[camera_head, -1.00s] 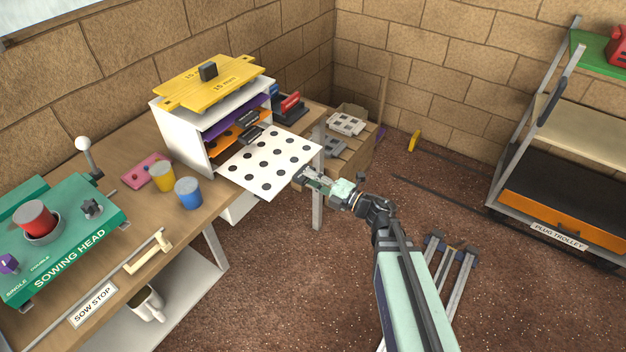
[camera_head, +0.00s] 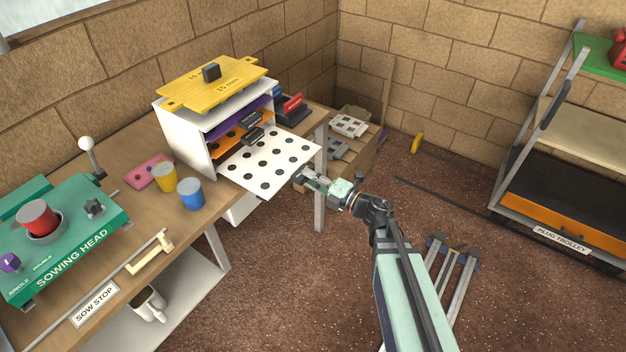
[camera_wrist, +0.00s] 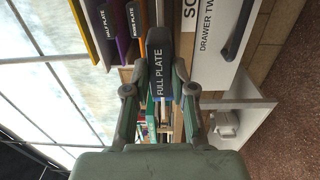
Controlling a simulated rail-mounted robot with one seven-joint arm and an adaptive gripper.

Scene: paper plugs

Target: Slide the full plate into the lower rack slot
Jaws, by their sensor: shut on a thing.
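The full plate (camera_head: 262,165) is a flat white sheet with rows of dark holes. Its dark handle (camera_wrist: 159,45), labelled FULL PLATE, shows in the wrist view. My gripper (camera_head: 308,178), also in the wrist view (camera_wrist: 160,82), is shut on that handle, one finger on each side. The white rack (camera_head: 187,142) stands on the bench at the plate's far left. The plate looks level at the rack's open front, below the orange and purple plates. Most of it is outside. Its inner edge is partly hidden, so I cannot tell how deep it sits.
A purple plate and an orange plate (camera_head: 226,141) occupy slots above, their handles sticking out. A yellow plate (camera_head: 212,80) lies on top of the rack. Yellow and blue cups (camera_head: 188,193) stand on the bench near the rack. Floor to the right of the bench is mostly clear.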

